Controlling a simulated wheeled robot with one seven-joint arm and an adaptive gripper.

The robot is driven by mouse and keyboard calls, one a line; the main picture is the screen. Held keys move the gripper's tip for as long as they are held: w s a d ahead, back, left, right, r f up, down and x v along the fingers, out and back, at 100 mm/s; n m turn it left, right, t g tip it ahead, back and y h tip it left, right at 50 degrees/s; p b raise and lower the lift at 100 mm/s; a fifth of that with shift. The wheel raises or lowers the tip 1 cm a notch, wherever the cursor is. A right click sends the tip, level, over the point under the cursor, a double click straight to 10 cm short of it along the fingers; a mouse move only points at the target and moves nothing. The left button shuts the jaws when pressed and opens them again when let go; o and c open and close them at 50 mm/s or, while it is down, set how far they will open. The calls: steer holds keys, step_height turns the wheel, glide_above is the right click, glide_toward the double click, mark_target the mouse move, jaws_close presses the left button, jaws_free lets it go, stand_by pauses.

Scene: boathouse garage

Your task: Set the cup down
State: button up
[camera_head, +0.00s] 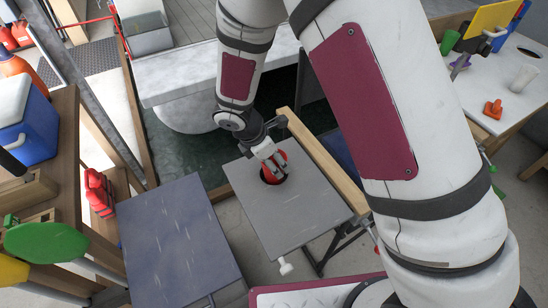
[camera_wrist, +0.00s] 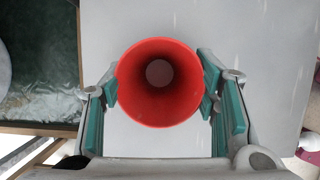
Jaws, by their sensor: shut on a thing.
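The red cup (camera_head: 284,157) is between the fingers of my gripper (camera_head: 273,164) over the grey tabletop (camera_head: 260,210). In the wrist view the cup (camera_wrist: 126,92) shows its open mouth and dark, empty inside, facing the camera. The two green-padded fingers of my gripper (camera_wrist: 160,97) close on its left and right sides. The cup looks upright. Whether its base touches the tabletop is hidden.
A dark blue-grey table (camera_head: 175,240) stands to the left of the grey one. A wooden beam (camera_head: 325,163) runs along the grey table's right side. A blue cooler (camera_head: 25,125) sits far left. The grey tabletop around the cup is clear.

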steer(key=shift+f, duration=0.45)
steer(key=shift+f+b, duration=0.2)
steer(key=shift+b, duration=0.1)
steer(key=o, duration=1.4)
steer(key=shift+c, duration=0.2)
steer(key=shift+r, duration=0.1)
steer(key=v, duration=1.2)
steer(key=shift+c, duration=0.5)
jaws_close()
